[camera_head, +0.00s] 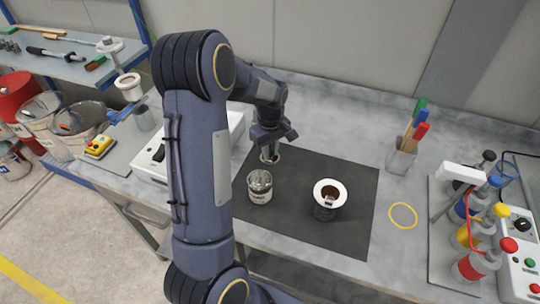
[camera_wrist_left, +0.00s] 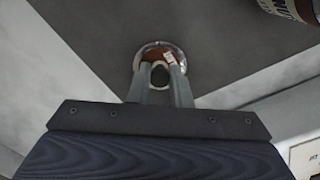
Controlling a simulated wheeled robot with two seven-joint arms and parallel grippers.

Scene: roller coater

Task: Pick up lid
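A small round lid-like piece (camera_head: 268,158) with a pale metal rim lies at the upper left edge of the dark mat, directly below my left gripper (camera_head: 270,149). In the left wrist view, the lid (camera_wrist_left: 148,48) shows a silver rim and a brown middle, with a small pale patch. The two fingers of my left gripper (camera_wrist_left: 161,66) reach over it, with a gap between them and a rounded grey form in the gap. I cannot tell whether the fingers grip it. They hide the lid's near part. My right gripper is not in view.
On the dark mat (camera_head: 300,231) stand an open metal can (camera_head: 260,188) and a dark container with a white rim (camera_head: 327,200). A yellow ring (camera_head: 403,215) lies to the right, near a brush holder (camera_head: 401,158). Bottles crowd the right. A white device (camera_head: 154,160) stands left.

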